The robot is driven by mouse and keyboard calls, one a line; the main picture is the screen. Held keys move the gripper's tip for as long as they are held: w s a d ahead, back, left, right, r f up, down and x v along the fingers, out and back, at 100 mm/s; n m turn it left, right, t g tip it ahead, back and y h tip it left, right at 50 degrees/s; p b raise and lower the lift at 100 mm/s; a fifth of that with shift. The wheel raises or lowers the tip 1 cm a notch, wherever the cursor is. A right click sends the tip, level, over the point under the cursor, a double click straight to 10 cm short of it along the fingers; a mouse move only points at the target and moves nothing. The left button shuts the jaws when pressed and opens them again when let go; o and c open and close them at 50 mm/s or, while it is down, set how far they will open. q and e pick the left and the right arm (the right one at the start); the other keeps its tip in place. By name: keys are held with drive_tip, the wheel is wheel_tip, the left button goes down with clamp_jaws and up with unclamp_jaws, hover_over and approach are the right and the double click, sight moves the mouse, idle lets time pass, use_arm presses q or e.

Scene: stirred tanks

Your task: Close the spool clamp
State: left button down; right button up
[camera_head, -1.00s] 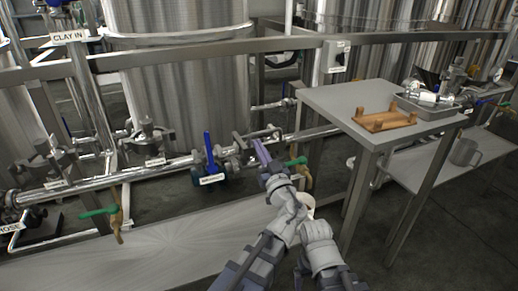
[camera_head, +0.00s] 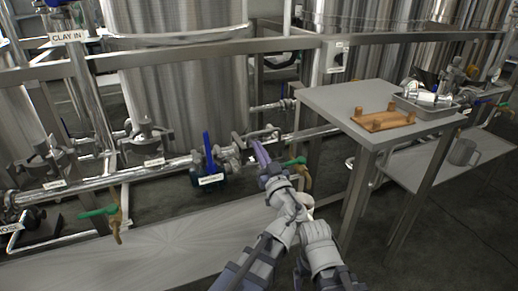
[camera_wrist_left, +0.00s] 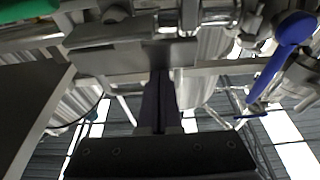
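My left gripper (camera_head: 261,155) has purple fingers reaching up to the pipe run, just right of the blue-handled valve (camera_head: 209,160). Metal clamp hardware (camera_head: 240,142) sits on the pipe at its fingertips; I take it as the spool clamp, but its label is not readable. In the left wrist view the dark fingers (camera_wrist_left: 159,100) lie together with only a thin seam. Their tips meet or pass behind a flat metal piece (camera_wrist_left: 130,32); contact cannot be told, and nothing shows between them.
A grey table (camera_head: 340,101) with a wooden rack (camera_head: 384,121) and metal tray (camera_head: 432,112) stands right. A green-handled tap (camera_head: 296,162) is close right of the gripper. The blue handle also shows in the wrist view (camera_wrist_left: 282,45). A bare steel shelf (camera_head: 150,250) lies below.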

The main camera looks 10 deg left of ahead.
wheel_tip(320, 180, up, 10)
drive_tip(key=p, duration=0.9)
drive_tip(key=shift+d+f, duration=0.1)
drive_tip(key=shift+f, duration=0.05)
